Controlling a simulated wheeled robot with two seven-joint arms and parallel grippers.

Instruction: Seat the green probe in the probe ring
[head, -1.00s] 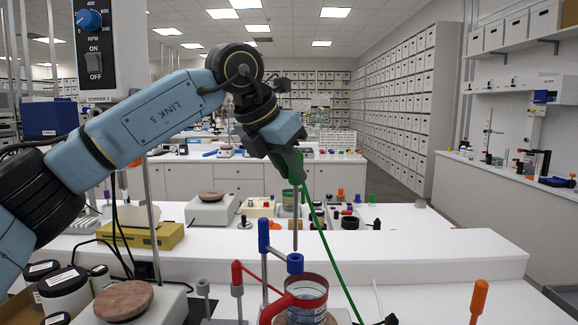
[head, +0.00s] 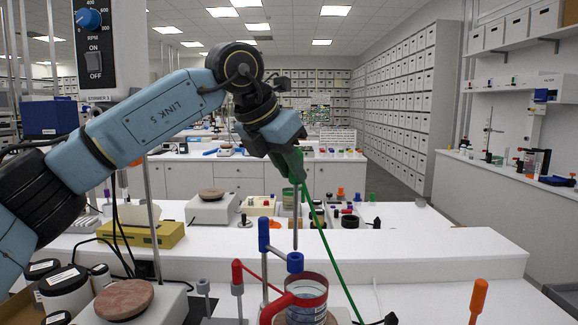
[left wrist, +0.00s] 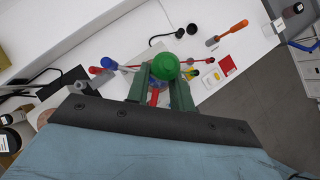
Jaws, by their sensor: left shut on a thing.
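My left gripper (head: 292,167) is shut on the green probe, whose round green top (left wrist: 165,66) shows between the green fingers in the left wrist view. In the head view the probe's thin grey rod (head: 296,228) hangs down close to upright from the fingers. A green cable runs from it down to the right. A blue ring (head: 295,262), which looks like the probe ring, juts from a post with a blue clamp (head: 263,236). The rod's lower end shows right at the ring's upper edge; I cannot tell whether it is inside. My right gripper is out of view.
A glass beaker (head: 308,310) stands under the blue ring, circled by a red ring (head: 271,312) from a red-topped post. An orange-handled tool (head: 478,300) stands at right. A hotplate with a round brown top (head: 124,300) is at left. The white bench at right is mostly clear.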

